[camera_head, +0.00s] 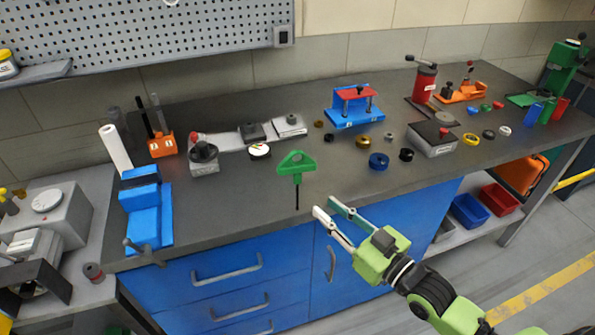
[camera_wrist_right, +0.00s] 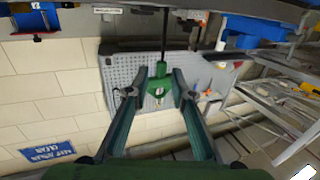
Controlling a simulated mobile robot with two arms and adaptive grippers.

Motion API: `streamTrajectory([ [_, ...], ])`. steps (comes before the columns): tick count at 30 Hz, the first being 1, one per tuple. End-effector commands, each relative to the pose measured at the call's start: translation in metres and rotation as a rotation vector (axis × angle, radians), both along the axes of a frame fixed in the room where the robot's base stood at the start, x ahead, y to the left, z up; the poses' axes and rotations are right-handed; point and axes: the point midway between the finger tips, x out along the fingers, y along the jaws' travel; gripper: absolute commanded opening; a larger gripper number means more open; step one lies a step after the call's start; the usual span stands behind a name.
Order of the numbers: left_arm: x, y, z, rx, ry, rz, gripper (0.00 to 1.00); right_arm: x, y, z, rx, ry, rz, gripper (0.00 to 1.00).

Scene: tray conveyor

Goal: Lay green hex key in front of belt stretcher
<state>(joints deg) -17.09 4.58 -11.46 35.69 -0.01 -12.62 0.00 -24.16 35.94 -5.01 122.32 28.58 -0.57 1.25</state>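The green hex key (camera_head: 297,166) has a T-shaped green handle on top and a thin dark shaft pointing down, upright near the bench's front edge. My right gripper (camera_head: 326,206) is open; its tips are just right of and below the handle in the head view. In the right wrist view (camera_wrist_right: 160,78), its fingers lie either side of the green handle (camera_wrist_right: 160,84), which looks just ahead of the tips; contact is unclear. No device is labelled belt stretcher; a long grey device with blocks and knobs (camera_head: 228,141) stands behind the key. My left gripper is not in view.
A blue vise-like device (camera_head: 147,212) stands at the left. A blue press with a red top (camera_head: 354,107) is at the back. Rings, including a blue one (camera_head: 379,161), lie right of the key. The bench top (camera_head: 235,195) between the blue device and the key is clear.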

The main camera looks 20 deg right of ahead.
Motion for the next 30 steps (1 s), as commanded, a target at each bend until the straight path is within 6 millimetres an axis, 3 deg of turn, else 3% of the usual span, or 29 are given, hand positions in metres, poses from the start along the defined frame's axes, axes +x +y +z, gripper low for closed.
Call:
streamTrajectory([
  [9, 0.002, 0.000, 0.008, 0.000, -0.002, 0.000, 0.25, 0.045, 0.018, 0.001, 0.002, -0.001, -0.002, 0.23],
  [17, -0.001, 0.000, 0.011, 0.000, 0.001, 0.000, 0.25, 0.059, 0.024, 0.001, 0.002, 0.001, -0.001, 0.23],
  [24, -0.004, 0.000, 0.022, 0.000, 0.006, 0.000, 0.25, 0.089, 0.040, 0.003, 0.002, 0.000, -0.002, 0.23],
  [30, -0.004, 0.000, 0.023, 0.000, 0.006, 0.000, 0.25, 0.100, 0.045, 0.001, 0.000, 0.001, -0.001, 0.23],
])
